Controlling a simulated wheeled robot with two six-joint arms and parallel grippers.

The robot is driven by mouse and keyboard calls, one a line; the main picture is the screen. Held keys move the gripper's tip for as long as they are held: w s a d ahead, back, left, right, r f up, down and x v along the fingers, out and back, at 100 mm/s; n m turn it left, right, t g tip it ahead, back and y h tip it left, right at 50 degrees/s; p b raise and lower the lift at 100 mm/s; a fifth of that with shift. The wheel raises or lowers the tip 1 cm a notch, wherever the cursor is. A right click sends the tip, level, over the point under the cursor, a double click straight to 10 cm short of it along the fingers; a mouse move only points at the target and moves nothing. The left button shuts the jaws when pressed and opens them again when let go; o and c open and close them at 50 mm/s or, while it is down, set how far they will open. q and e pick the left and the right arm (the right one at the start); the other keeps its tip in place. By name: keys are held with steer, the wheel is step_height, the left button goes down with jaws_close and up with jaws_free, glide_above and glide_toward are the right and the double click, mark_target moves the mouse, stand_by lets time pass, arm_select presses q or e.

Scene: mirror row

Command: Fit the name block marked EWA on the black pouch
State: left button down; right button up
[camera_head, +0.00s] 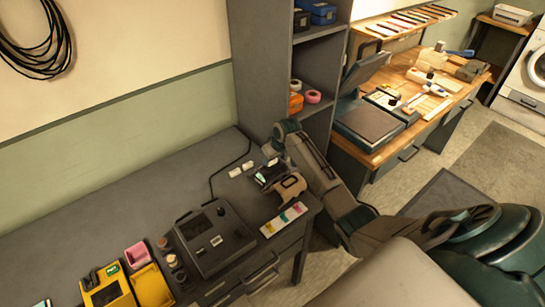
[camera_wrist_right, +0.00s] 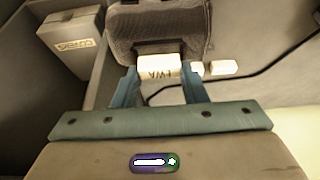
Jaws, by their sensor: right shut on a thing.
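My right gripper (camera_wrist_right: 160,78) is shut on a small white name block (camera_wrist_right: 158,67) marked EWA, which reads upside down in the right wrist view. A dark grey-black pouch (camera_wrist_right: 188,28) fills the top of that view, just beyond the block. A darker patch on the pouch shows right behind the block. I cannot tell whether the block touches the pouch. In the head view my right gripper (camera_head: 272,160) reaches down over the right end of the bench, where the details are small and partly covered. My left gripper is not in view.
Two more white blocks (camera_wrist_right: 222,67) lie beside the held one, near a black cable. A lettered box (camera_wrist_right: 75,43) stands at the left. The grey bench (camera_head: 110,220) carries a dark device (camera_head: 212,240), a yellow bin (camera_head: 150,286) and a coloured strip (camera_head: 284,219). A tall shelf (camera_head: 262,70) rises behind.

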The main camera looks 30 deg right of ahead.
steer(key=shift+f, duration=0.45)
stand_by(0.5)
steer(key=o, duration=1.1)
steer(key=shift+r, duration=0.1)
steer(key=b+v, duration=0.3)
steer(key=v, duration=0.7)
steer(key=shift+r, duration=0.3)
steer(key=shift+s, duration=0.1)
